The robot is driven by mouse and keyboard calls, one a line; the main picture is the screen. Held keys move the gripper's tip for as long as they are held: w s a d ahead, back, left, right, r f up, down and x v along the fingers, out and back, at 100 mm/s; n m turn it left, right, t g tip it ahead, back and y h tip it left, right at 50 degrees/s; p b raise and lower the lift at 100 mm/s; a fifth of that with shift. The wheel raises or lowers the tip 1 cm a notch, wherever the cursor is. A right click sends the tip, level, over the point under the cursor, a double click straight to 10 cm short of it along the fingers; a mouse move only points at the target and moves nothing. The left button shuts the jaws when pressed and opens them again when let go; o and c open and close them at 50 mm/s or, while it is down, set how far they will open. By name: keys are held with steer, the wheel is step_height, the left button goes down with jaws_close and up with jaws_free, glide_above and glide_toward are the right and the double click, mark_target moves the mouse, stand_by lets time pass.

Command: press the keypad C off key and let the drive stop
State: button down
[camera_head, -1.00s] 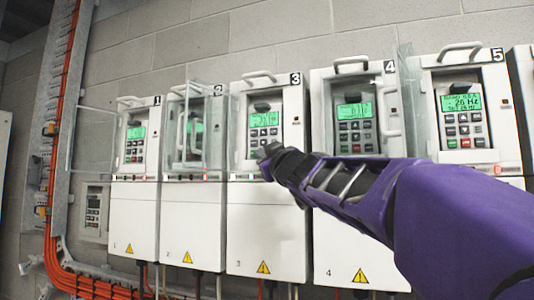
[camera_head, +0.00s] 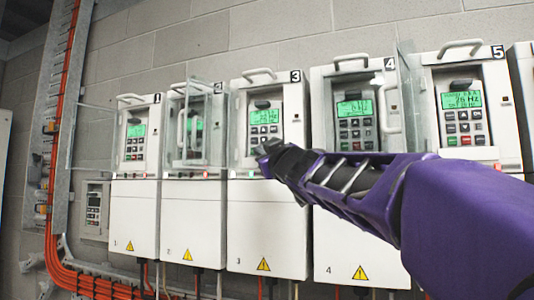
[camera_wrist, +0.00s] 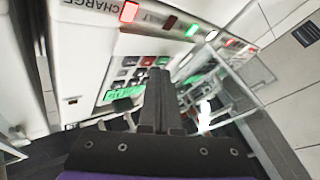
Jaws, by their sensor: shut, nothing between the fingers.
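The drive marked 3 (camera_head: 268,218) is a white cabinet with a keypad (camera_head: 264,132) and a lit green display (camera_head: 265,117). I can read no letter C on any keypad. My gripper (camera_head: 267,154) is shut and empty, in front of the lower edge of that keypad in the head view. In the wrist view the shut fingers (camera_wrist: 158,77) point at a keypad (camera_wrist: 128,74) with dark and red keys, and their tips overlap its edge. I cannot tell whether they touch a key. The fingers hide part of the keypad.
Drive 2 (camera_head: 190,230) has a clear cover (camera_head: 193,125) over its keypad. A clear panel (camera_head: 414,97) stands out between drives 4 and 5. Handles (camera_head: 258,73) project above the keypads. Orange cables (camera_head: 60,130) run down the left wall.

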steer(key=shift+s+a, duration=0.15)
steer(key=shift+s, duration=0.1)
steer(key=shift+s+a+r+b, duration=0.1)
steer(key=shift+s+a+b, duration=0.25)
steer(key=shift+s, duration=0.45)
steer(key=shift+s+a+b, duration=0.2)
steer(key=shift+s+b, duration=0.25)
steer(key=shift+s, duration=0.35)
steer(key=shift+s+a+r+b, duration=0.1)
steer(key=shift+s+a+b, duration=0.25)
steer(key=shift+s, duration=0.45)
steer(key=shift+d, duration=0.1)
